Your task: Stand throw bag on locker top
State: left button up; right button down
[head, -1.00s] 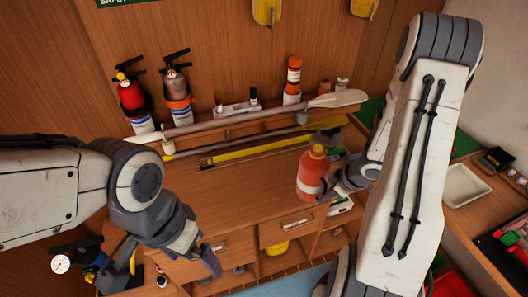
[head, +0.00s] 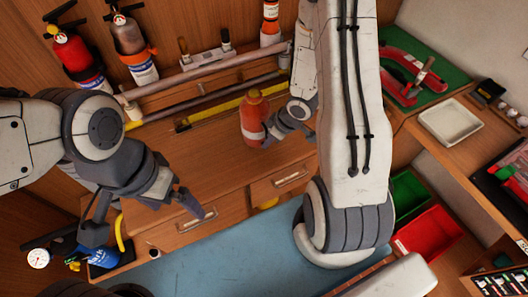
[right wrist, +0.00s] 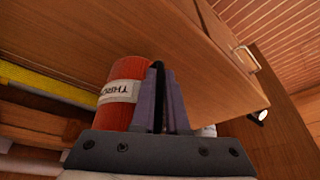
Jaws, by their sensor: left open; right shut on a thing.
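The throw bag (head: 253,120) is an orange-red cylinder with a pale band and a narrower top. It looks roughly upright over the back right of the wooden locker top (head: 190,165). My right gripper (head: 270,131) is shut on its right side. In the right wrist view the throw bag (right wrist: 120,91) shows its lettered white band beside the dark fingers (right wrist: 160,97), with the wood close by. I cannot tell whether its base touches the wood. My left gripper (head: 140,217) is open and empty, in front of the locker's left part.
Paddles (head: 205,72) lie along the back, with a yellow bar (head: 215,112) before them. Fire extinguishers (head: 68,52) hang at the back left. Green (head: 408,192) and red (head: 428,232) bins and a white tray (head: 450,122) are at right. The locker top's middle is clear.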

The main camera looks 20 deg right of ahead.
jog(key=shift+s+b+x, duration=0.1)
jog(key=shift+s+x, duration=0.1)
jog(key=shift+x, duration=0.55)
jog(key=shift+s+b+x, duration=0.1)
jog(key=shift+s+x, duration=0.05)
jog(key=shift+x, duration=0.65)
jog(key=shift+s+b+x, duration=0.1)
jog(key=shift+s+x, duration=0.1)
jog(key=shift+x, duration=0.55)
jog(key=shift+f, duration=0.3)
jog(key=c, duration=0.9)
grip_release()
